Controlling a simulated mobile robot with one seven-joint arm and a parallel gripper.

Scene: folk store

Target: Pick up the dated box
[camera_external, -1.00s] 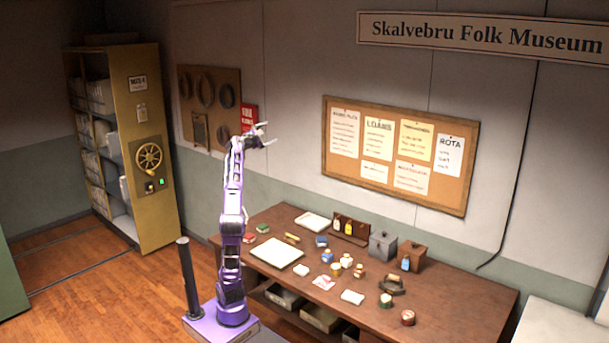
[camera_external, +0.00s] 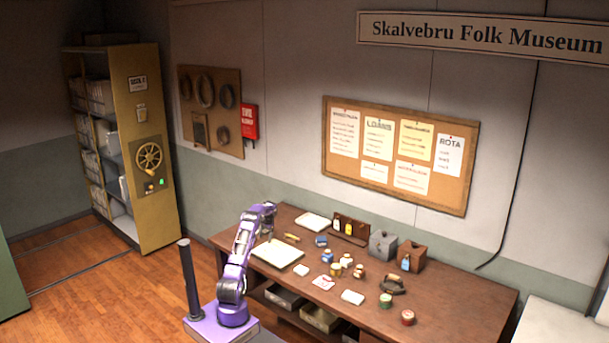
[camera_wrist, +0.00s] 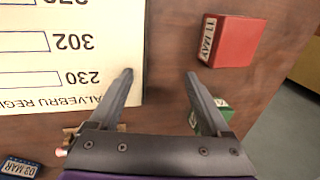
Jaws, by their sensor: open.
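In the wrist view, a small blue box with a white label reading "03 MAR" (camera_wrist: 22,168) is cut off at the lower left corner. It appears to be the small blue box (camera_external: 321,241) on the table in the external view. A green box (camera_wrist: 212,115) with a white label is partly hidden behind the right finger. My gripper (camera_wrist: 158,75) is open and empty above the brown table, between the printed sheet and the red box.
A large printed sheet (camera_wrist: 65,60) with numbers fills the wrist view's upper left. A small yellow-brown item (camera_external: 292,238) lies near the blue box. Several jars, tins and cards crowd the middle of the table (camera_external: 460,300). Its right end is clear.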

